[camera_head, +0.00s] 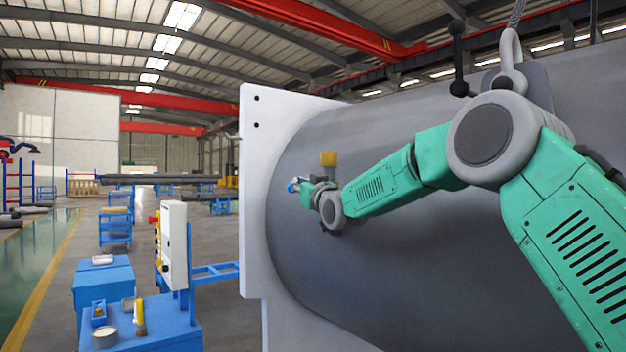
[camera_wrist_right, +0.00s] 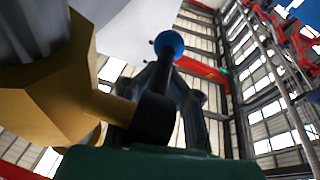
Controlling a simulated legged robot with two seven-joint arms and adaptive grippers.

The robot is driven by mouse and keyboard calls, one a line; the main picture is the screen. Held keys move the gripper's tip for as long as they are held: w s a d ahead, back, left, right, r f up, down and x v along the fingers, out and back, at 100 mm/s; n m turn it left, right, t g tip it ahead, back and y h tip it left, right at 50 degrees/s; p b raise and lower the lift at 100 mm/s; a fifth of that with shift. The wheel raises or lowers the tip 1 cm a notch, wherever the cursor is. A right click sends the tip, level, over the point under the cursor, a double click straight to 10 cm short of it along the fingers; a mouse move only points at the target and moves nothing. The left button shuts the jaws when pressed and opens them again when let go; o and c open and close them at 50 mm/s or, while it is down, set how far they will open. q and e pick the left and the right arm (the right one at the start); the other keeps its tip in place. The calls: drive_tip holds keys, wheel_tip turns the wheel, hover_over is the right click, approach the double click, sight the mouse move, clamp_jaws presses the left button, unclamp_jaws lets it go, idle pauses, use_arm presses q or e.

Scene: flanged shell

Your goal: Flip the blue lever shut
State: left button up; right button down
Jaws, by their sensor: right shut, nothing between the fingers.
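The blue lever shows in the right wrist view as a round blue knob (camera_wrist_right: 169,44) on a short black arm. The arm joins a brass fitting (camera_wrist_right: 65,90) at the left. In the head view the brass fitting (camera_head: 328,158) stands out from the grey shell, and a small patch of blue (camera_head: 292,185) shows beside my right gripper (camera_head: 303,190). My right gripper is shut and empty, close to the lever. Its dark fingers (camera_wrist_right: 192,105) show just behind and right of the black arm. I cannot tell whether they touch it. My left gripper is out of view.
The large grey shell (camera_head: 420,270) fills the right side, with a pale flange plate (camera_head: 254,200) at its left end. A lifting shackle (camera_head: 508,65) is at the top. A blue cart (camera_head: 165,335) and a white control box (camera_head: 173,240) stand at the lower left.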

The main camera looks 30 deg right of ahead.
drive_tip(key=s+a+r+b, duration=0.1)
drive_tip(key=s+r, duration=0.7)
drive_tip(key=r, duration=0.1)
drive_tip(key=shift+s+a+r, duration=0.2)
drive_tip(key=shift+s, duration=0.15)
